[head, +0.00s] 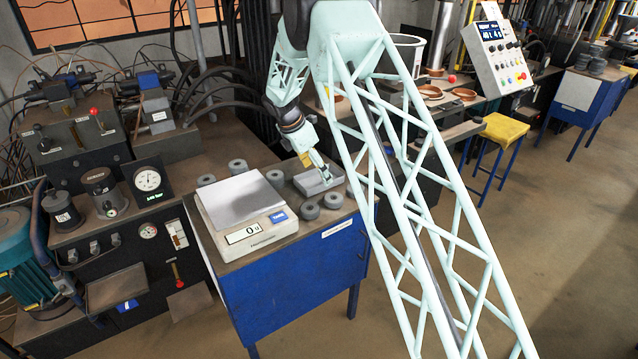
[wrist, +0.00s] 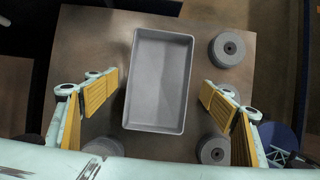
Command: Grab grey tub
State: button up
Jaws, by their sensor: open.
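The grey tub (wrist: 158,82) is a shallow, empty rectangular tray, seen from above in the wrist view. It sits on the brown bench top. In the head view the tub (head: 318,181) lies to the right of the scale, partly hidden by my gripper (head: 312,165). In the wrist view my gripper (wrist: 158,97) is open, with yellow-padded fingers to the left and right of the tub. The fingers show a gap to the tub on both sides. I cannot tell how high they are above the bench.
A scale (head: 247,208) reading 0 stands left of the tub on the blue bench (head: 290,280). Several more discs (head: 309,210) lie around.

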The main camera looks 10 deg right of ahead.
aim_at(319, 182)
jog(key=shift+x, duration=1.6)
jog(key=shift+w, duration=0.1)
jog(key=c, duration=1)
